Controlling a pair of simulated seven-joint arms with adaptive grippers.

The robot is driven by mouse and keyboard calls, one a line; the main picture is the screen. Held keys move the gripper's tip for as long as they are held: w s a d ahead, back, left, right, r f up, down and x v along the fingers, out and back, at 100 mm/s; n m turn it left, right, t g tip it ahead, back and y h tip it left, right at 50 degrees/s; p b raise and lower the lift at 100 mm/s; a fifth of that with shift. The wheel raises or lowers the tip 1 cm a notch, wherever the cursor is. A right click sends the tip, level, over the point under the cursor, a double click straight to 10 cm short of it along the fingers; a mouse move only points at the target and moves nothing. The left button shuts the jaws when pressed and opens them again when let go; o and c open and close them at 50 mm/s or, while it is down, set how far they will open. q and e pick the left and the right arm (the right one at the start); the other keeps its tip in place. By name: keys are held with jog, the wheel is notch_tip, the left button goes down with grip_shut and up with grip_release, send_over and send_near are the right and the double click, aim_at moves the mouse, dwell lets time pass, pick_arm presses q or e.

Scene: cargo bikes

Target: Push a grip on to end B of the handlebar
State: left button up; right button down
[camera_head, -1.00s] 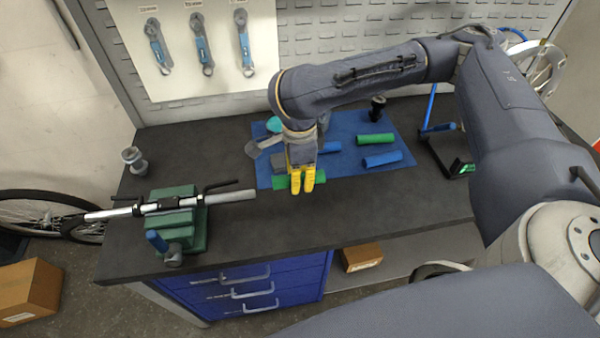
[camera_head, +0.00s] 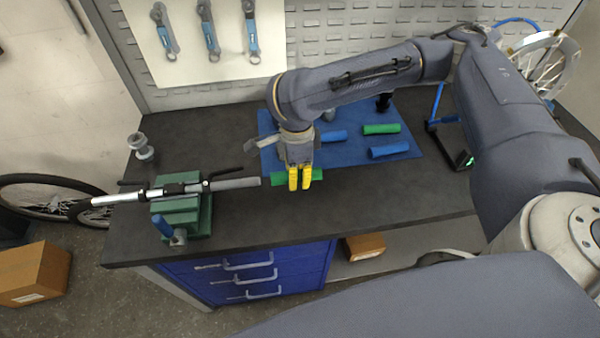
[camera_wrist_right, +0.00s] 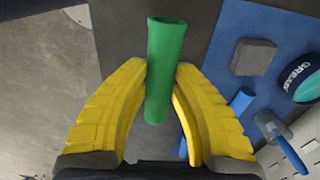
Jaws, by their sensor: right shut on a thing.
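My right gripper (camera_head: 300,178) has yellow fingers and is shut on a green grip (camera_head: 279,179), which lies level and crosswise in the jaws. The right wrist view shows the same green grip (camera_wrist_right: 165,60) pinched between both fingers. The silver handlebar (camera_head: 120,199) is held in a green clamp stand (camera_head: 180,215) on the left of the bench. Its right bare end (camera_head: 245,183) points at the held grip, with a small gap between them in the head view. No end letters are readable. My left gripper is not in view.
A blue mat (camera_head: 345,150) holds another green grip (camera_head: 381,129) and blue grips (camera_head: 389,152). A small metal part (camera_head: 141,146) stands at the bench's back left. The front middle bench (camera_head: 270,218) is clear.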

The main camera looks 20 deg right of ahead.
aim_at(237, 181)
jog(key=shift+w+a, duration=0.65)
jog(key=shift+a, duration=1.6)
jog(key=shift+w+a, duration=0.65)
jog(key=shift+a, duration=1.65)
jog(key=shift+w+a, duration=0.65)
jog(key=shift+a, duration=1.6)
dwell(1.2)
